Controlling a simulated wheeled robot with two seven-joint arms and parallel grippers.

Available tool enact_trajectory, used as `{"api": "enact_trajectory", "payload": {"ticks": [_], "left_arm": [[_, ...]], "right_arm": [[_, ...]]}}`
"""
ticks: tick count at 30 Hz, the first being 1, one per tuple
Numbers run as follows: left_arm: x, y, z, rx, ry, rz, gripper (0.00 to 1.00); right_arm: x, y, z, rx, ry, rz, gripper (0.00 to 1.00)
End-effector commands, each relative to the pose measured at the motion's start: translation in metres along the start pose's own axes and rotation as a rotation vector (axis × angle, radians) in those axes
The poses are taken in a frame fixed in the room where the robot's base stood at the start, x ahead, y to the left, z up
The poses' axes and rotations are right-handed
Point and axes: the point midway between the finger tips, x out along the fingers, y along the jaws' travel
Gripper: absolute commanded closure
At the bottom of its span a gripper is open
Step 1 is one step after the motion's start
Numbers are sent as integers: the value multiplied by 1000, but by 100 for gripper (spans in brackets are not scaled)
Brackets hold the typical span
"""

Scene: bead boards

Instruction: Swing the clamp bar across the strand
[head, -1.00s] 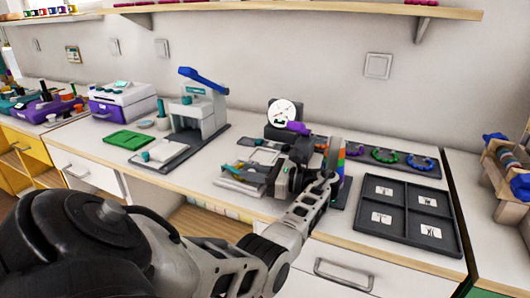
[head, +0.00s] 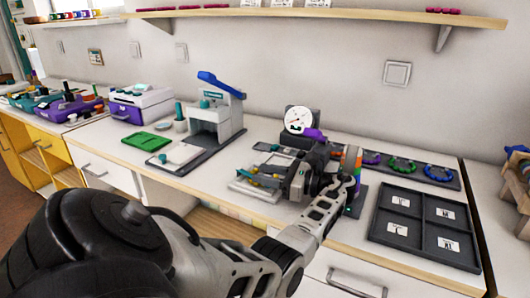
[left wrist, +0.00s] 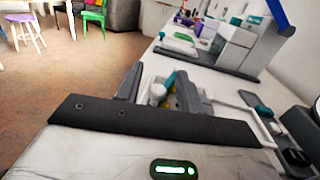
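My left gripper (head: 284,180) reaches over the bench from the right of a low grey fixture (head: 255,190), which it partly covers. In the left wrist view its two grey fingers (left wrist: 158,92) stand apart. A purple lever (head: 313,134) sits by a dial gauge (head: 298,120) behind the gripper. I cannot tell for sure which part is the clamp bar, and I cannot make out the strand. My right gripper is not in view.
A grey press with a blue lever (head: 220,85) stands left of the fixture. A green tray (head: 147,141) lies further left. A dark four-compartment tray (head: 420,220) with white cards is at the right. A board with bead rings (head: 405,168) lies behind it.

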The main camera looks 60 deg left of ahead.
Motion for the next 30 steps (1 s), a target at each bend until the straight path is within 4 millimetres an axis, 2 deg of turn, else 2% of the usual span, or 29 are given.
{"api": "enact_trajectory", "payload": {"ticks": [3,13,21,25,30], "left_arm": [[1,0,27,-6,-1,1,62],[-14,50,84,-5,2,-1,62],[-31,105,106,-1,2,0,62],[-36,122,113,0,2,0,62],[-39,133,118,0,1,1,62]], "right_arm": [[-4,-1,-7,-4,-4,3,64],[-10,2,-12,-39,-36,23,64],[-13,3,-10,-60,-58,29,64],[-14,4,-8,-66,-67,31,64],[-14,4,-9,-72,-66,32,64]]}}
